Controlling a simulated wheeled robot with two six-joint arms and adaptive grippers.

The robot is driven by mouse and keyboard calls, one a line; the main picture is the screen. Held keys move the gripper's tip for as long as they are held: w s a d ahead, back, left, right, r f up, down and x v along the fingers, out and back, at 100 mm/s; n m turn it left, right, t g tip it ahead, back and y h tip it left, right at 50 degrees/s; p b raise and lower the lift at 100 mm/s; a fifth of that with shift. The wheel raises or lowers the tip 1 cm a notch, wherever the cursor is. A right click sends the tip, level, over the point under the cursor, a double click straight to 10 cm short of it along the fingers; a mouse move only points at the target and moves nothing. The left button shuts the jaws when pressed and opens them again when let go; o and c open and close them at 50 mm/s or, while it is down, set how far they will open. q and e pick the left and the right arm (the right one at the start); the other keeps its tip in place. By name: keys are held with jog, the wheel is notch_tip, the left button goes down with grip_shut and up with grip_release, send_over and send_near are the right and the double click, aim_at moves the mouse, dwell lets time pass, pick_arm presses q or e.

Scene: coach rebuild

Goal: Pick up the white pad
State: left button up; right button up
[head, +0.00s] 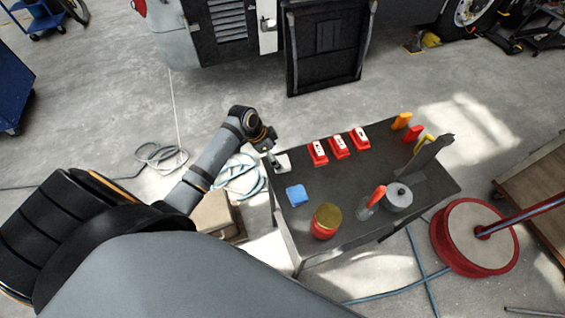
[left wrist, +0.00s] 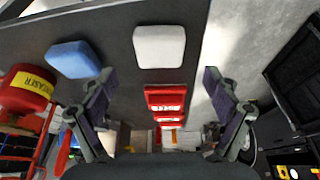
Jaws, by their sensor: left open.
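The white pad (head: 284,161) lies near the far left corner of the dark cart top, partly hidden behind my left gripper. In the left wrist view the white pad (left wrist: 159,47) is a rounded off-white block, in line with the space between the fingers and beyond their tips. My left gripper (head: 270,152) is just over that corner, beside the pad. In the left wrist view the left gripper (left wrist: 158,80) is open, with its fingers wide apart and nothing between them.
On the cart top (head: 345,190) are a blue pad (head: 297,195), red-and-white blocks (head: 339,147), a red can (head: 326,221), a grey lidded pot (head: 398,197) and a red-topped bottle (head: 374,198). A red reel (head: 474,238) stands right of the cart. The cart's middle is clear.

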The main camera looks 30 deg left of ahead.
aim_at(282, 162)
pick_arm(q)
jog(key=shift+d+f, duration=0.1)
jog(key=shift+f, duration=0.15)
jog(key=p+x, duration=0.1)
jog(key=x, duration=0.3)
jog(key=shift+w+d+f, duration=0.1)
jog(key=shift+w+f, duration=0.05)
jog(key=shift+f, duration=0.25)
jog(key=shift+c, duration=0.7)
jog(key=c, duration=0.7)
jog(key=shift+c, duration=1)
pick_arm(e)
jog(key=shift+w+d+r, duration=0.4)
jog(key=shift+w+r, duration=0.35)
jog(key=shift+r, duration=0.05)
